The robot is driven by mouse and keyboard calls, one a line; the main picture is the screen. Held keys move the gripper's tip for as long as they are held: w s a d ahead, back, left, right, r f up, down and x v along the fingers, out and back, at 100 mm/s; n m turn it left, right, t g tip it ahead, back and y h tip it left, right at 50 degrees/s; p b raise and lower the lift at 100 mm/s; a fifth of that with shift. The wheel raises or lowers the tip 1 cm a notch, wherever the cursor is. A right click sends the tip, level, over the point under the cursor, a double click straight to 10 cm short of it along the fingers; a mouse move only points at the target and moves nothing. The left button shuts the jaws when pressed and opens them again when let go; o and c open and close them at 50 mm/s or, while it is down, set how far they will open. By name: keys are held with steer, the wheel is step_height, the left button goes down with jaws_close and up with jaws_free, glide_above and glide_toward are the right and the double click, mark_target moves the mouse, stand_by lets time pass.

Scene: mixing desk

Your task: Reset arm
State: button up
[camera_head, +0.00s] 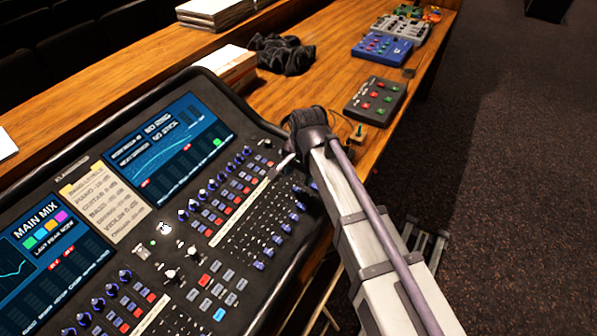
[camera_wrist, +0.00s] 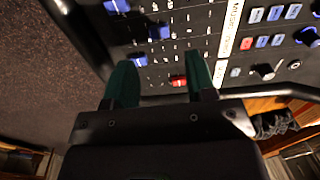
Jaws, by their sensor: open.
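My arm reaches in from the bottom right in the head view, with its end over the right edge of the mixing desk (camera_head: 120,145). My gripper (camera_head: 284,168) is largely hidden behind my wrist there. In the wrist view my gripper (camera_wrist: 160,76) shows two dark green fingers set apart, with nothing held between them. The desk's panel (camera_wrist: 215,25) lies beyond the fingertips, with blue fader caps and a red button (camera_wrist: 178,81) in the gap. I cannot tell whether the fingertips touch the panel.
A black cloth (camera_head: 284,54) and a box (camera_head: 228,66) lie behind the desk. A dark pedal with coloured buttons (camera_head: 375,101), a blue pedal (camera_head: 382,47) and a grey unit (camera_head: 402,28) stand on the wooden table. Carpeted floor (camera_head: 500,180) is open at the right.

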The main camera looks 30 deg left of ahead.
steer(key=r+p, duration=0.2)
steer(key=r, duration=0.1)
steer(key=r+p, duration=0.1)
steer(key=r, duration=0.1)
steer(key=shift+d+r, duration=0.1)
steer(key=shift+d, duration=0.2)
